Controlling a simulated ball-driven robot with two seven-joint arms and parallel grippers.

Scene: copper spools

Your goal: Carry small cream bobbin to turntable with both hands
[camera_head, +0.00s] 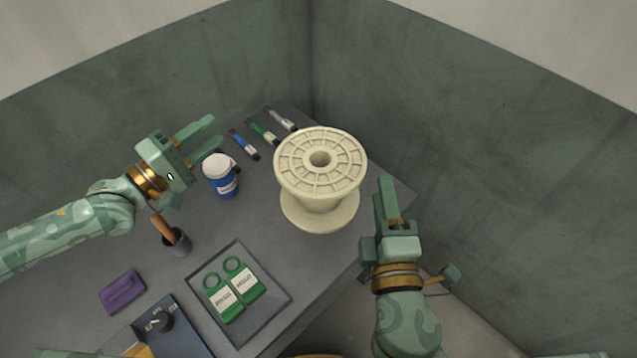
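The small cream bobbin (318,205) stands upright on the grey table near its far corner, with its ribbed top flange and centre hole facing me. My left gripper (207,132) is to the left of the bobbin, above the table, with its fingers apart and nothing between them. My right gripper (387,190) is just right of the bobbin, past the table's right edge. Its fingers appear upright and overlap in this view, so its opening is unclear. Neither gripper visibly touches the bobbin. I see no turntable that I can identify.
A blue jar with a white lid (221,178) stands below my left gripper. Several markers (262,131) lie behind it. A cup with a brush (177,243), a purple block (122,291), a tray (283,300) with green tags and a dark box (172,328) are nearer. Walls enclose the corner.

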